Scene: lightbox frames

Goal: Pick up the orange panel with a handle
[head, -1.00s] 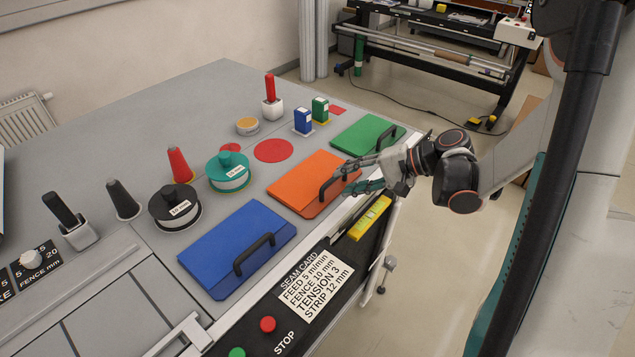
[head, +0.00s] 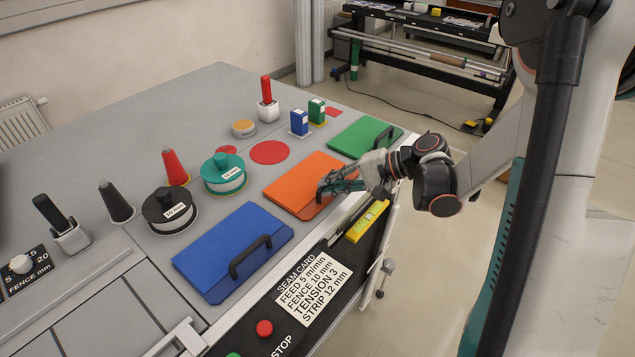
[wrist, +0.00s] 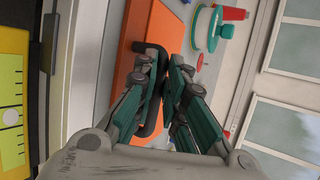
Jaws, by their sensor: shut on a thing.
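The orange panel (head: 300,182) lies flat on the grey table between the blue and green panels. Its dark handle (wrist: 156,112) is at the edge nearest the table's front and shows in the wrist view. My gripper (head: 325,186) is at that handle, with its fingers (wrist: 167,78) closed around part of it. In the head view the fingers hide most of the handle. The panel also fills the middle of the wrist view (wrist: 143,30). It appears to rest on the table.
A blue panel (head: 225,250) with a handle lies to the left, and a green panel (head: 360,138) behind to the right. A yellow level (head: 368,220) sits on the front ledge. A teal spool (head: 222,180) and several small items stand farther back.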

